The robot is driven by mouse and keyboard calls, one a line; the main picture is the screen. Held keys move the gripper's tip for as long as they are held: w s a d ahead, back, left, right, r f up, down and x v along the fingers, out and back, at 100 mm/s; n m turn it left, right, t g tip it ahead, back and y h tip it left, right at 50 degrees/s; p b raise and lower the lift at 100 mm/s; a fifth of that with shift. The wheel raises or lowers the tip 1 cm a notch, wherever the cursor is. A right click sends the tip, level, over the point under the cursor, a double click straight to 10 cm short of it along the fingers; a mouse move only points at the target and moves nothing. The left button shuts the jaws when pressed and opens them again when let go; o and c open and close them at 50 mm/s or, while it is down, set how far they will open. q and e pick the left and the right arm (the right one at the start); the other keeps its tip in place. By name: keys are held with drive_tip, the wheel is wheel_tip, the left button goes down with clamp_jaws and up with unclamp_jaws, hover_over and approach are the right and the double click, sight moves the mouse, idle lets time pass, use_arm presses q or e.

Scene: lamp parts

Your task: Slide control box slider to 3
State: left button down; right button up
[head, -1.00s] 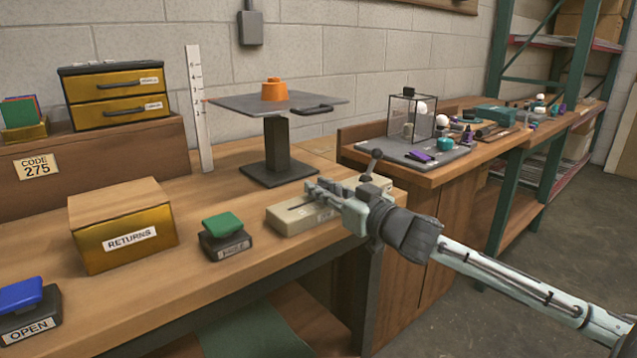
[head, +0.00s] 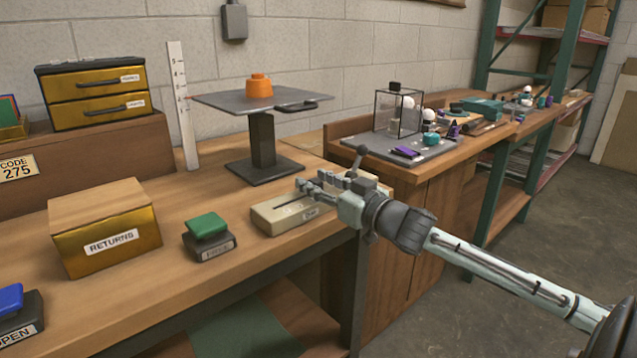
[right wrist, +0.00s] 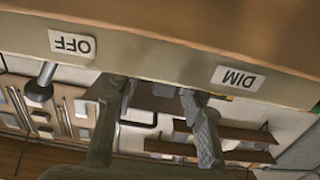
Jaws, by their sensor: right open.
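The beige control box (head: 268,221) lies near the front edge of the workbench, with a dark slot along its top. A lever with a dark ball knob (head: 360,151) rises near its right end. My right gripper (head: 312,184) is open over the right part of the box and hides part of the slot. Whether it touches the box cannot be told, and I cannot make out the slider or its setting. In the right wrist view the box (right wrist: 160,62) shows upside-down OFF and DIM labels, with my two fingers apart beside it. My left gripper is out of view.
A green pedal-like button (head: 208,225), a RETURNS box (head: 110,240) and a blue button (head: 12,300) stand to the left. A platform stand (head: 262,150) with an orange part and a numbered scale (head: 180,105) are behind. Bare bench lies between them.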

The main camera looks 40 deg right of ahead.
drive_tip(key=shift+s, duration=0.1)
drive_tip(key=s, duration=1.1)
drive_tip(key=shift+s+d, duration=0.4)
drive_tip(key=shift+d, duration=0.05)
drive_tip(key=s+d+f+m+g+h, duration=0.1)
drive_tip(key=s+d+f+g+h, duration=0.1)
drive_tip(key=f, duration=0.6)
drive_tip(key=s+d+f+m+g+h, duration=0.1)
drive_tip(key=f+g, duration=0.1)
drive_tip(key=f, duration=0.6)
drive_tip(key=s+d+f+m+g+h, duration=0.1)
drive_tip(key=s+d+f+g+h, duration=0.15)
drive_tip(key=f, duration=0.55)
drive_tip(key=s+a+f+n+g+y, duration=0.1)
drive_tip(key=s+a+f+g, duration=0.3)
drive_tip(key=a+f, duration=0.5)
drive_tip(key=s+a+f+n+g+y, duration=0.2)
drive_tip(key=s+a+f+g, duration=0.2)
drive_tip(key=a+f, duration=0.6)
wheel_tip(320, 180, down, 3)
drive_tip(key=s, duration=0.2)
drive_tip(key=shift+s+a+n, duration=0.3)
drive_tip(key=shift+s+n, duration=0.1)
